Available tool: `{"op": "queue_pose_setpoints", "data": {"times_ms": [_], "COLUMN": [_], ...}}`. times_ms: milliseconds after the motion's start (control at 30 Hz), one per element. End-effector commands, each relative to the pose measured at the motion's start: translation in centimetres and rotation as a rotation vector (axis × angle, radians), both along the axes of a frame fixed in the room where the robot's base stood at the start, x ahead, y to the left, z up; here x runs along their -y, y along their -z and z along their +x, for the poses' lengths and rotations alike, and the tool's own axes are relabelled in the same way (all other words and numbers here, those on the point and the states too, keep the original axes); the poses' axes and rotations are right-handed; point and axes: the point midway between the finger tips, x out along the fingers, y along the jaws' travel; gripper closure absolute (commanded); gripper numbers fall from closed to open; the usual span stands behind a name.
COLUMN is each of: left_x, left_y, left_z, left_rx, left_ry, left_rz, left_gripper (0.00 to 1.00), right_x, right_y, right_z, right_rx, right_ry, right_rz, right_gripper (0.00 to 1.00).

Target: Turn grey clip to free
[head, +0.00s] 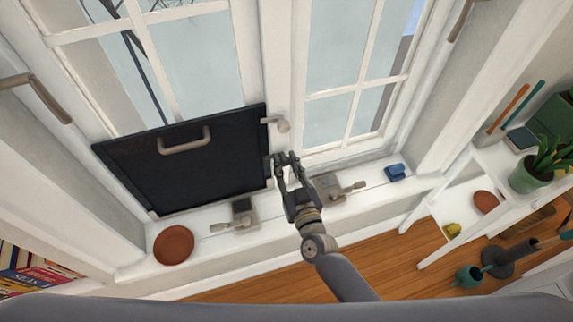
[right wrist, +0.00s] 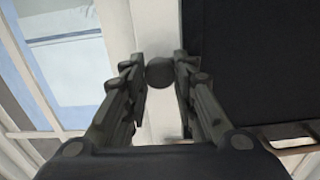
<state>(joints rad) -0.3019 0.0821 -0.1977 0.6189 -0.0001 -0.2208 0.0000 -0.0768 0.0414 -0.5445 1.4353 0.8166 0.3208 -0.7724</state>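A black panel (head: 180,170) with a beige handle (head: 184,141) stands upright against the window. A pale grey clip (head: 278,122) sits on the white post at its upper right edge. My right gripper (head: 283,157) is at the panel's lower right edge, below that clip, fingers apart. In the right wrist view a dark round knob (right wrist: 160,73) shows between the fingertips of my right gripper (right wrist: 159,78); it looks like part of a clip, and I cannot tell whether the fingers touch it. The panel (right wrist: 250,60) fills the right of that view. My left gripper is not in view.
The white sill holds a brown round dish (head: 174,245), two grey latches (head: 240,215) (head: 330,187) and a blue object (head: 395,172). A white shelf with a potted plant (head: 540,165) stands at right. Books (head: 35,255) are at lower left.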

Motion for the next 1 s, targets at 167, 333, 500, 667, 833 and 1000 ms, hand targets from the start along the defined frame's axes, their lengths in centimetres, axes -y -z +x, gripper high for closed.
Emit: {"op": "queue_pose_setpoints", "data": {"times_ms": [167, 333, 500, 667, 833, 1000], "left_x": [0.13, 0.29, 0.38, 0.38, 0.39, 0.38], "left_y": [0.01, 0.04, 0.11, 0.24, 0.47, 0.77], "left_z": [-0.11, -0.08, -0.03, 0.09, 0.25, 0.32], "left_rx": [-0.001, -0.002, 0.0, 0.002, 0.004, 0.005], "left_ry": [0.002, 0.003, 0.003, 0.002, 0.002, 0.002], "left_rz": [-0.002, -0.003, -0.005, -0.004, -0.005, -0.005], "left_gripper": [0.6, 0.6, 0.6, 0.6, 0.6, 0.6], "right_x": [0.0, 0.01, 0.03, 0.05, 0.09, 0.15], "right_y": [0.0, 0.01, 0.04, 0.09, 0.11, 0.13], "right_z": [-0.01, -0.01, 0.0, 0.0, 0.01, 0.04], "right_rx": [0.0, -0.005, -0.025, -0.058, -0.104, -0.154], "right_ry": [0.0, 0.0, 0.0, 0.0, 0.0, 0.0], "right_rz": [0.0, 0.016, 0.074, 0.176, 0.32, 0.475], "right_gripper": [0.98, 0.98, 0.98, 0.98, 0.98, 0.98]}}
